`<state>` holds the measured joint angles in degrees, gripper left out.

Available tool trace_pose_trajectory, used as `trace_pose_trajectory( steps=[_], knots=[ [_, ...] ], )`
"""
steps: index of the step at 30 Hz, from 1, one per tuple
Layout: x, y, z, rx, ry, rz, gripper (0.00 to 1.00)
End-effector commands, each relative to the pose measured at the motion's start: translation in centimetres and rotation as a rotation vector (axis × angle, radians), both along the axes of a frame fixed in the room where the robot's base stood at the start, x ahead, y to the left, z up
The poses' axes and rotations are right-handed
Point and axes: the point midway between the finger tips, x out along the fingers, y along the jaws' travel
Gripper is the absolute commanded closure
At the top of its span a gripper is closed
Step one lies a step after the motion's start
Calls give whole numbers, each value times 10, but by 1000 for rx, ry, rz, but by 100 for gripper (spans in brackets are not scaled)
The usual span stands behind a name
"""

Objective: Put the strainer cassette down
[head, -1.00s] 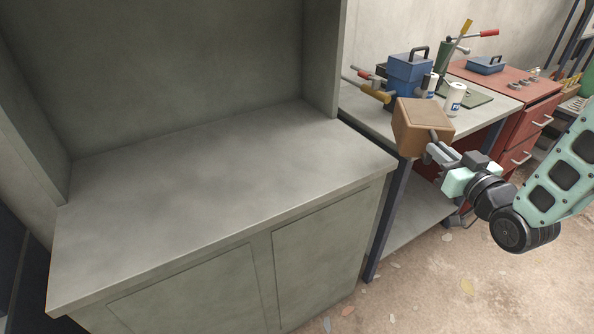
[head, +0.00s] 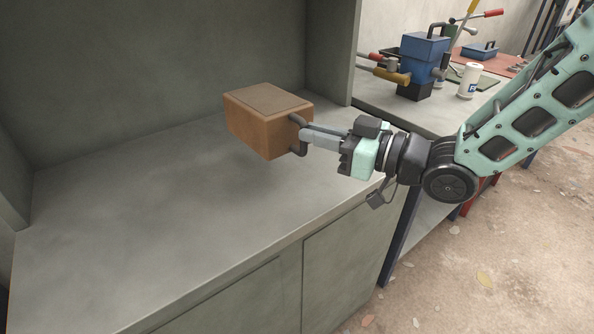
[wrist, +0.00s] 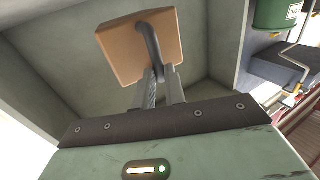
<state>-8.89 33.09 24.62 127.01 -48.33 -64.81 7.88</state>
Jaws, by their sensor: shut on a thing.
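The strainer cassette (head: 262,122) is a brown box with a dark handle on the side facing my gripper. My gripper (head: 301,134) is shut on that handle and holds the cassette in the air above the grey counter (head: 150,210). In the wrist view the cassette (wrist: 122,55) is ahead of the two fingers (wrist: 163,78), which close on its dark handle. The cassette's far side is hidden. It looks apart from the counter top.
The grey counter top is bare, with a back wall and side panels (head: 335,50) around it. To the right, a bench holds a blue machine (head: 425,58) with levers and a white canister (head: 469,80). The floor at right is open.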

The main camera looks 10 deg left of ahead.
Motion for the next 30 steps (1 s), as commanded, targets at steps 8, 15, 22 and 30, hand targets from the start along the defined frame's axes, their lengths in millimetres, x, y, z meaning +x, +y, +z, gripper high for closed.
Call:
trace_pose_trajectory(
  steps=[8,15,22,30],
  knots=[
    [0,0,-38,2,1,0,100],
    [0,0,-66,2,3,-1,100],
    [0,0,-75,4,-2,-1,100],
    [0,0,-76,1,0,-1,66]
  ],
)
